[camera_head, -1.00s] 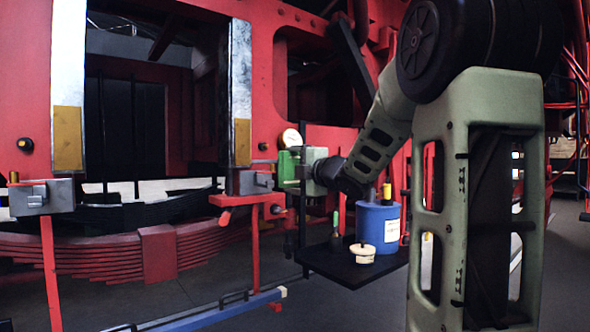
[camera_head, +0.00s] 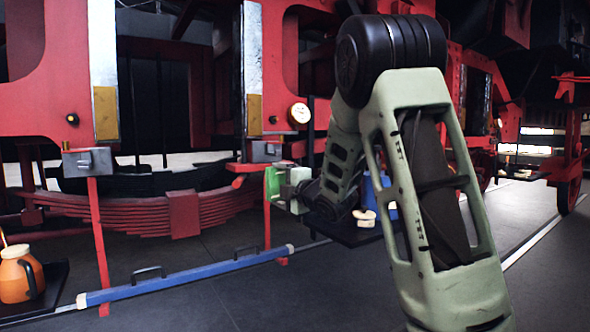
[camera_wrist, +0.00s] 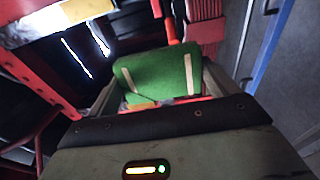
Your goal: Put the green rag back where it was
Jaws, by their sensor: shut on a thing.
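My gripper (camera_head: 281,185) is in the middle of the head view, in front of the red locomotive frame. It is shut on the green rag (camera_head: 272,181), of which only a small part shows there beside the jaws. In the wrist view the green rag (camera_wrist: 158,75) hangs between the two jaws as a flat green piece with pale finger strips across it. My arm hides part of the area right of the gripper.
A black shelf (camera_head: 350,232) behind my arm carries a blue can (camera_head: 369,190) and a cream tin (camera_head: 364,218). A blue bar (camera_head: 190,277) with handles spans the lower left, near an orange jug (camera_head: 15,275). A red leaf spring (camera_head: 120,215) lies behind. Open floor is at right.

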